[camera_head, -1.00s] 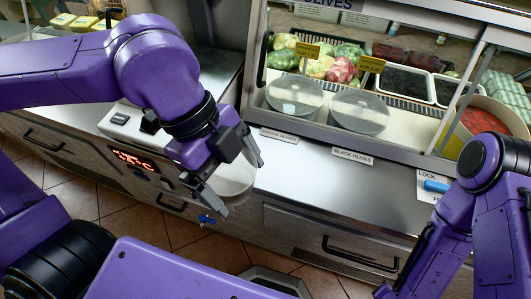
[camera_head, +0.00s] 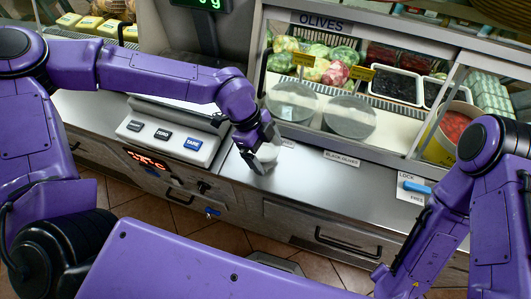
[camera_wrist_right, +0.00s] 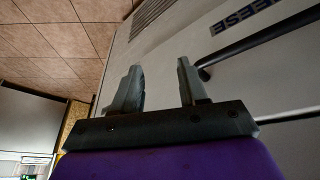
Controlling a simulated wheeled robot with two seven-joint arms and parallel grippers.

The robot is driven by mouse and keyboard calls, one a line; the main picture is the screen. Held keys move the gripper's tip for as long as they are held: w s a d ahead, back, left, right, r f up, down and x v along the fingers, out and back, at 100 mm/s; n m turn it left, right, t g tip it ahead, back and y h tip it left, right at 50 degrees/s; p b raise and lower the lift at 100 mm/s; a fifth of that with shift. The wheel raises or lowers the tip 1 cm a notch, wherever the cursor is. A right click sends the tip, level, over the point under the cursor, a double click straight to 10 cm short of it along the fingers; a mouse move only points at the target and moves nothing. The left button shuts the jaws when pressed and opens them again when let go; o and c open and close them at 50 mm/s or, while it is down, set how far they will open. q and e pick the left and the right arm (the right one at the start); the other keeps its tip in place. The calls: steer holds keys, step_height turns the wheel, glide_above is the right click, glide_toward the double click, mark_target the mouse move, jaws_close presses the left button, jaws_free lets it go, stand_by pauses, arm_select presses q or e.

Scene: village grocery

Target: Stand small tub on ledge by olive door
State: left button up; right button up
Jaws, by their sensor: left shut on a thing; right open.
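My left gripper (camera_head: 263,162) is shut on the small whitish tub (camera_head: 270,152), over the steel ledge (camera_head: 310,185) in front of the olive case. The fingers and wrist hide much of the tub, and I cannot tell whether its base touches the ledge. The olive door (camera_head: 350,116), a glass panel with round discs, stands just behind and right of the tub, under the OLIVES sign (camera_head: 320,22). My right gripper (camera_wrist_right: 160,88) is open and empty in the right wrist view, with its fingers apart and near a dark rail.
A scale (camera_head: 170,143) with buttons stands left of the tub. A BLACK OLIVES label (camera_head: 342,158) and a blue-handled lock (camera_head: 417,187) mark the ledge's back edge. The ledge right of the tub is clear. A drawer handle (camera_head: 348,243) juts out below.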

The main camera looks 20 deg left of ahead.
arm_select(q)
steer(key=shift+f+p, duration=0.35)
steer(key=shift+f, duration=1.15)
steer(key=o, duration=0.7)
steer(key=shift+r, duration=0.15)
steer(key=b+v, duration=0.1)
steer(key=v, duration=1.1)
